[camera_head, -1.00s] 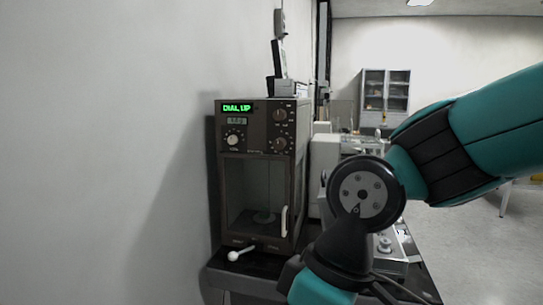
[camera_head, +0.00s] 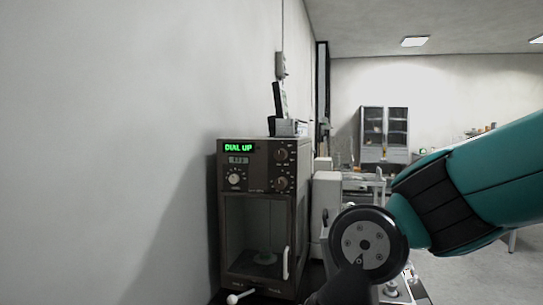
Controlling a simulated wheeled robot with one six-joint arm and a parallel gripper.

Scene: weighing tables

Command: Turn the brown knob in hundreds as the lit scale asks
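The lit scale (camera_head: 213,205) is a dark brown cabinet against the left wall, with a glass-fronted chamber below. Its green display (camera_head: 239,148) reads "DIAL UP". A small grey counter (camera_head: 238,160) sits under it, its digits too small to read surely. A pale dial (camera_head: 234,179) is at the panel's left. Two brown knobs stand at its right, an upper knob (camera_head: 281,154) and a lower knob (camera_head: 281,184). Their labels are too small to read. My teal arm crosses the right side; my gripper is out of view.
A white lever (camera_head: 234,298) sticks out at the scale's base, and a white handle (camera_head: 286,262) is on its front. Pale instruments (camera_head: 325,200) stand just right of the scale. A cabinet (camera_head: 385,133) is at the back wall. Open floor shows at right.

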